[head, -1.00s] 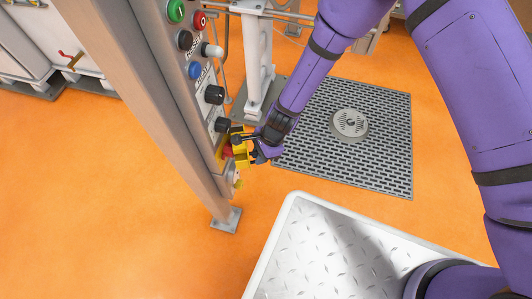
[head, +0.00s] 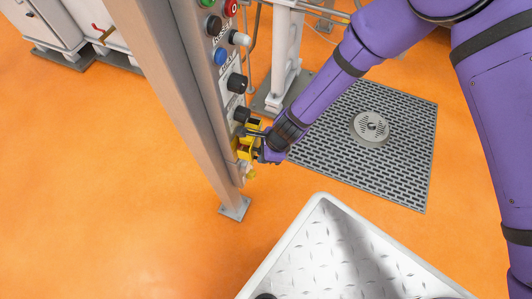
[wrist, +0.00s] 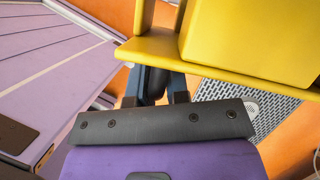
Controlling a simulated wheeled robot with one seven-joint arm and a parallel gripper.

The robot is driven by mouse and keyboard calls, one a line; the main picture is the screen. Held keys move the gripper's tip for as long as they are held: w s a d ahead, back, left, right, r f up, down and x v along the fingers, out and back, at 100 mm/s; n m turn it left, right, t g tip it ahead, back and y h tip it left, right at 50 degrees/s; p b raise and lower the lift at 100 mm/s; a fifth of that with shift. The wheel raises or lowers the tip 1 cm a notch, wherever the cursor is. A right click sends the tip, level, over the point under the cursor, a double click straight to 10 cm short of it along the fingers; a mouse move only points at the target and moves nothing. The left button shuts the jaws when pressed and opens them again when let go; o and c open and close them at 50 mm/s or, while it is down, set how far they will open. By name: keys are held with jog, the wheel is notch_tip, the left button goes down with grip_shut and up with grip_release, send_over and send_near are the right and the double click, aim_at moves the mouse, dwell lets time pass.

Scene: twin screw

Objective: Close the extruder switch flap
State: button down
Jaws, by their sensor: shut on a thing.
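The yellow extruder switch flap (head: 245,153) sits low on the grey control panel, below the black knobs. In the wrist view a large yellow box-like part (wrist: 255,40) with a flat yellow edge fills the upper right. My gripper (head: 257,133) is at the flap, on the panel's right side. In the wrist view its fingers (wrist: 154,88) reach up beneath the yellow edge, and their tips are partly hidden there. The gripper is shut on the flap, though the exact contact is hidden. The switch behind the flap is not clearly visible.
Black knobs (head: 237,82), a blue button (head: 220,57) and other buttons line the panel above the flap. A grey post (head: 184,100) stands to its left. A floor grate (head: 385,165) lies to the right. Orange floor is open at lower left.

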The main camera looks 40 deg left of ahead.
jog(key=shift+s+d, duration=0.1)
jog(key=c, duration=1.4)
grip_release()
jog(key=shift+c, duration=0.2)
jog(key=v, duration=1.2)
